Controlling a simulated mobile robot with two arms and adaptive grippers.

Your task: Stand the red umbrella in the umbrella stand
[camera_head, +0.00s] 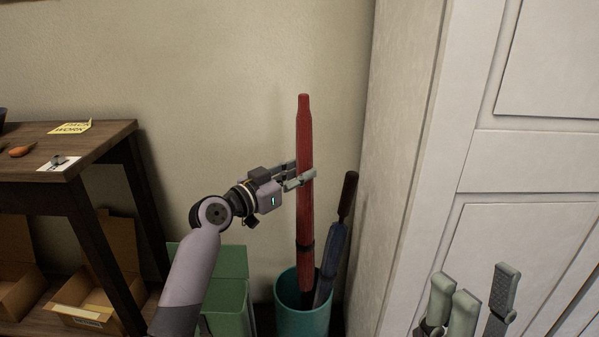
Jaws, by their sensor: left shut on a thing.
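The red umbrella (304,220) is upright, with its lower end inside the mouth of the teal umbrella stand (302,322). Whether its tip touches the stand's bottom is hidden. My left gripper (305,180) comes in from the left and is shut around the upper half of the umbrella. A dark blue umbrella (332,258) with a brown handle leans to the right in the same stand, beside the red one. My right gripper (478,298) is at the bottom right, its fingers apart and empty, in front of the white door.
A dark wooden table (100,134) stands at the left, with a yellow note (70,128) on it and open cardboard boxes (95,295) below. A green bin (225,290) stands left of the stand. The white panelled door (530,160) is at the right.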

